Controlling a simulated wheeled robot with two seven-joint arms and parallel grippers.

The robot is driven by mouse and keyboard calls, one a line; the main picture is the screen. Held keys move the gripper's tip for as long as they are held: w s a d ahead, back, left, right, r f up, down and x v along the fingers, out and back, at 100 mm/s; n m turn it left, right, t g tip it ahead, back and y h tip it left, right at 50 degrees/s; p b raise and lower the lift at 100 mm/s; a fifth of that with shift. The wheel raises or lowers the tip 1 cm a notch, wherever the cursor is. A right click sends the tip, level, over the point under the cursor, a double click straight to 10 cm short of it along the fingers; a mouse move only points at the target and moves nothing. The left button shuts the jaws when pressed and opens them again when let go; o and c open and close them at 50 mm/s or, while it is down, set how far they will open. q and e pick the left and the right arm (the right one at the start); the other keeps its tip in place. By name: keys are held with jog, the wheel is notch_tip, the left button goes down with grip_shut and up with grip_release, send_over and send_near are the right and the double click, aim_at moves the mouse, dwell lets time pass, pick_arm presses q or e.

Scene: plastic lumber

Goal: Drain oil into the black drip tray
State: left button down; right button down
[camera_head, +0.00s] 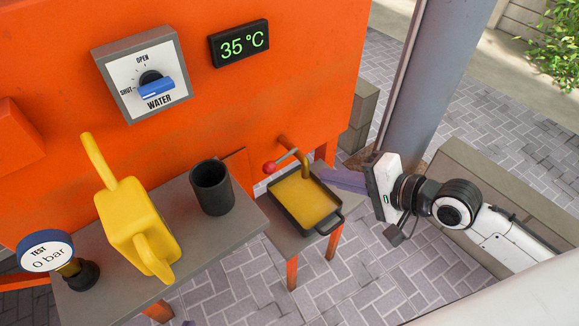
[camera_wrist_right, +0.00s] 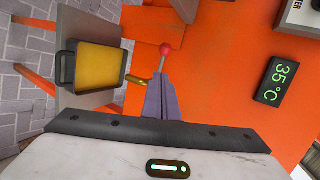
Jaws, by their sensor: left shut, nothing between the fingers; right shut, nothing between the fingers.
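The black drip tray (camera_head: 330,229) sits on a low grey stand and holds a wide layer of amber oil. It also shows in the right wrist view (camera_wrist_right: 68,68). A brass drain spout (camera_head: 304,167) points down over the tray's back edge; I cannot tell whether oil is flowing. Its lever ends in a red ball (camera_head: 268,167), which also shows in the right wrist view (camera_wrist_right: 166,49). My right gripper (camera_head: 325,178) is shut and empty, its purple fingers just right of the spout.
A grey bench (camera_head: 215,245) carries a yellow jug (camera_head: 140,225), a black cup (camera_head: 212,188) and a gauge reading 0 bar (camera_head: 45,252). The orange machine has a blue-handled WATER valve (camera_head: 155,90) and a 35 °C display (camera_head: 240,43). A grey post (camera_head: 425,80) stands behind my right arm.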

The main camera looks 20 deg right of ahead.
jog(key=b, duration=0.2)
send_near(277, 162)
jog(key=x, duration=0.4)
jog(key=shift+f, duration=0.25)
jog(key=shift+w+a+f, duration=0.15)
jog(key=shift+w+a, duration=0.1)
jog(key=shift+w, duration=0.3)
pick_arm(q)
jog(key=shift+w+d+f, duration=0.15)
jog(key=shift+w+f, duration=0.05)
jog(key=shift+f, duration=0.3)
pick_arm(e)
jog(key=shift+w+a, duration=0.1)
pick_arm(q)
jog(key=r+p, duration=0.1)
jog(key=p, duration=0.1)
jog(key=a+r+p, duration=0.1)
jog(key=p, duration=0.1)
jog(key=r+p, duration=0.1)
jog(key=p, duration=0.1)
jog(key=shift+s+a, duration=0.35)
pick_arm(e)
jog(key=shift+w+a+m+t+h, duration=0.4)
jog(key=shift+w+a+m+h, duration=0.1)
jog(key=shift+a, duration=0.25)
